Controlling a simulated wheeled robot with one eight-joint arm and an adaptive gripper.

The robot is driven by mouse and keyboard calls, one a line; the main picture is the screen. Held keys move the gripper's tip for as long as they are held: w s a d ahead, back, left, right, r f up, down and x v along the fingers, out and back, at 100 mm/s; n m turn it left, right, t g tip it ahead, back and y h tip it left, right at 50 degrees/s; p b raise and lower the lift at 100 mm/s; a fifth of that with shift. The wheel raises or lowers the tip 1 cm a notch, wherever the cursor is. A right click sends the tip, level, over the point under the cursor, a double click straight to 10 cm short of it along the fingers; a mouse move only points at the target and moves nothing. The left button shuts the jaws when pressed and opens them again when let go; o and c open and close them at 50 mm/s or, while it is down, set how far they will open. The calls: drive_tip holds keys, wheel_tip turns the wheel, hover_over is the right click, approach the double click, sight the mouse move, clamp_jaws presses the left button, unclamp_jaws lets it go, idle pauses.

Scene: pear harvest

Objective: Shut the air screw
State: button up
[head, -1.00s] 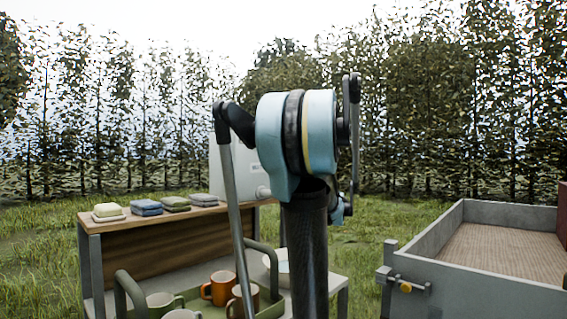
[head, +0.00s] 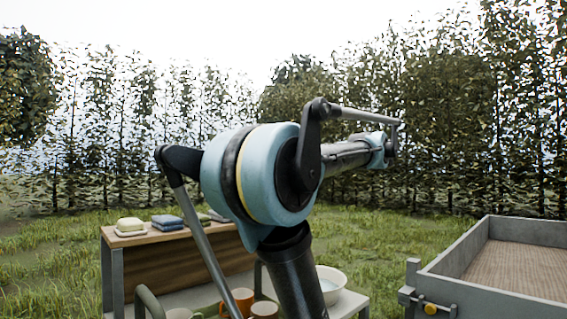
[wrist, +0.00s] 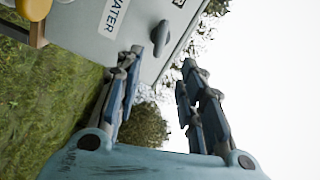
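In the wrist view a pale grey water tank (wrist: 120,28) fills the upper part of the picture, tilted, with the word WATER on it. A dark grey wing-shaped knob (wrist: 160,38), apparently the air screw, stands out from it near its right edge. My gripper (wrist: 162,68) is open and empty, with one finger on each side of the picture. The knob shows beyond the fingertips, between their lines; no contact is visible. In the head view my arm hides the tank, and the gripper cannot be made out.
In the head view a wooden bench (head: 165,265) carries folded cloths (head: 130,225). Orange mugs (head: 243,298) and a white basin (head: 330,280) are lower down. A grey trailer (head: 500,285) stands at the right. Grass and tree rows lie behind.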

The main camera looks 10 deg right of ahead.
drive_tip(key=x, duration=1.7)
clamp_jaws()
